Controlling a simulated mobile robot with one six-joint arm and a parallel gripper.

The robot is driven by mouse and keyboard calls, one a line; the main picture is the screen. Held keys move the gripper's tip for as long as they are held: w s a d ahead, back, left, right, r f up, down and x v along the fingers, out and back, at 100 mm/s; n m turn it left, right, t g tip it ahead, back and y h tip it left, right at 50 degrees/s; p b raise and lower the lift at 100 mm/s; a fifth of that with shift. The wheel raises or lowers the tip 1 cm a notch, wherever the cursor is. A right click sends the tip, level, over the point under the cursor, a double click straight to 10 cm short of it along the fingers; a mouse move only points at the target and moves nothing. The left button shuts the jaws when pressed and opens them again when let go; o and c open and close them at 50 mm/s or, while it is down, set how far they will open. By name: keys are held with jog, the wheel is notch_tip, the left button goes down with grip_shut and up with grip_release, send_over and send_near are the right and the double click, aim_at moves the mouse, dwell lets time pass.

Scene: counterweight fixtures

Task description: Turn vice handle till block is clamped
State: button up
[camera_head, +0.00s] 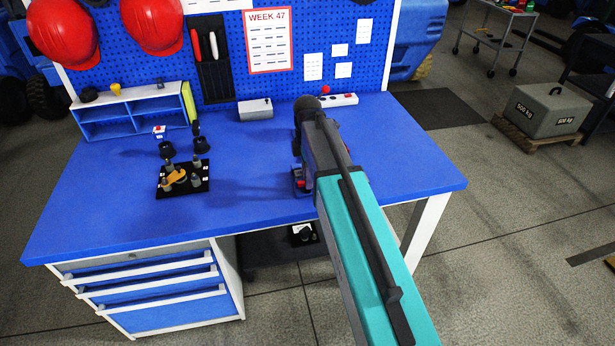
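A small blue fixture (297,184) with a red part shows at the left edge of my arm, on the blue workbench (245,195). It looks like the vice, but my arm covers most of it. I cannot make out its handle or its jaws, nor tell whether the red part is the block. My teal and grey arm reaches from the lower right over the bench. My gripper is hidden behind the arm links, so its fingers and any contact with the handle do not show.
A black plate (203,186) with posts and an orange piece sits left of my arm. Behind are a grey box (255,109), a white box with a red button (339,99) and a blue shelf (131,112). The bench's right part is clear.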

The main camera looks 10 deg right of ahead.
grip_shut()
jog(key=shift+m, duration=0.5)
jog(key=m+p, duration=0.1)
jog(key=m, duration=0.7)
jog(key=shift+m+p, duration=0.35)
jog(key=shift+m, duration=0.05)
jog(key=m, duration=0.5)
jog(key=m+p, duration=0.1)
jog(key=m, duration=0.4)
jog(key=shift+a, duration=0.1)
dwell(0.6)
